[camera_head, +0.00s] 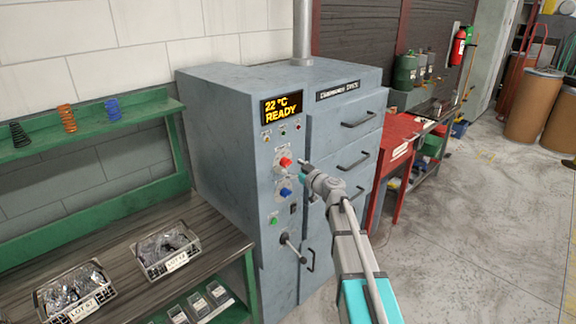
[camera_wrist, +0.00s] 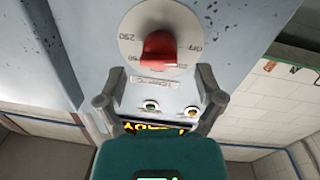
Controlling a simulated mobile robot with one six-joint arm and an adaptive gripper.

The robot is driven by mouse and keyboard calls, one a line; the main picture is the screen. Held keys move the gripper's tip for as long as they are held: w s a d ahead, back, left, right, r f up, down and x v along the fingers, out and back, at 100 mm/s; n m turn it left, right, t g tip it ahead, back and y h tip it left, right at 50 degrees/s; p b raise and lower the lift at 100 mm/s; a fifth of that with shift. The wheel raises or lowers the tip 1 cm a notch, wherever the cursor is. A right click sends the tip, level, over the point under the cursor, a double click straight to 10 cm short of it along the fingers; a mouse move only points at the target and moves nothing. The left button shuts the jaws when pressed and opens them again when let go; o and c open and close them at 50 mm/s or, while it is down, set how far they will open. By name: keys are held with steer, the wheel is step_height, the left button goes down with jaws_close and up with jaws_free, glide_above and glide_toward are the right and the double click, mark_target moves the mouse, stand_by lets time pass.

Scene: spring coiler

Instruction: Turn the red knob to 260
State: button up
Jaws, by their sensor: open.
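The red knob (camera_head: 285,162) is on the front panel of the grey-blue cabinet, below its display. In the wrist view the red knob (camera_wrist: 159,50) sits on a round pale dial (camera_wrist: 130,45) that appears upside down. The marks OFF and 250 can be read on the dial; others are too small or partly covered. My gripper (camera_head: 304,163) is close in front of the panel, just right of the knob in the head view. In the wrist view my gripper (camera_wrist: 160,92) is open, its fingers apart and empty, with the knob beyond the tips and not touched.
The display (camera_head: 282,107) reads 22 °C READY. A blue knob (camera_head: 286,192), a green button (camera_head: 274,219) and a lever (camera_head: 292,248) lie below the red knob. Drawers with handles (camera_head: 357,119) are to the right. A workbench (camera_head: 120,262) with labelled trays stands left.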

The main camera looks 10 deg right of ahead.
mark_target(286, 163)
steer(key=shift+x, duration=1.35)
steer(key=c, duration=1.1)
